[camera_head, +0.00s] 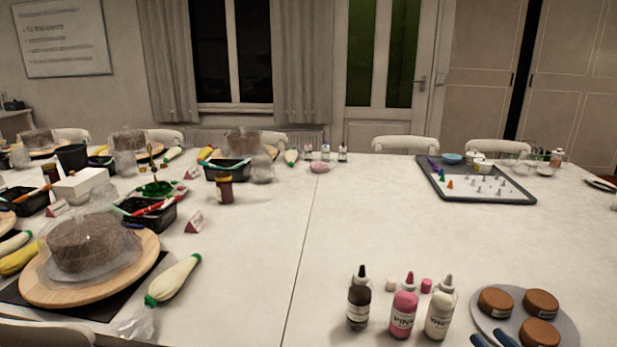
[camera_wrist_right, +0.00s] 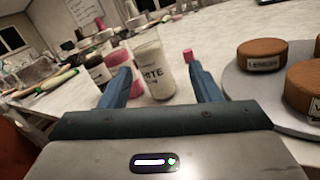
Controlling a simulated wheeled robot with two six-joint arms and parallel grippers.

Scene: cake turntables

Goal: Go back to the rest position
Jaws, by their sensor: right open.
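My right gripper (camera_head: 491,338) shows only as two dark blue fingertips at the bottom edge of the head view, in front of the grey round plate (camera_head: 562,325). In the right wrist view my right gripper (camera_wrist_right: 160,82) is open, with a clear gap between its fingers. A white bottle (camera_wrist_right: 150,62) shows in that gap, upright on the table. I see no object gripped. The same white bottle (camera_head: 440,312) stands left of the fingertips in the head view. My left gripper is not in view.
A dark bottle (camera_head: 359,305) and a pink bottle (camera_head: 403,313) stand beside the white one. Brown cakes (camera_head: 541,303) sit on the grey plate. A covered cake (camera_head: 80,245) on a wooden turntable (camera_head: 50,292) stands left. A tray (camera_head: 472,201) lies far right. The table's middle is clear.

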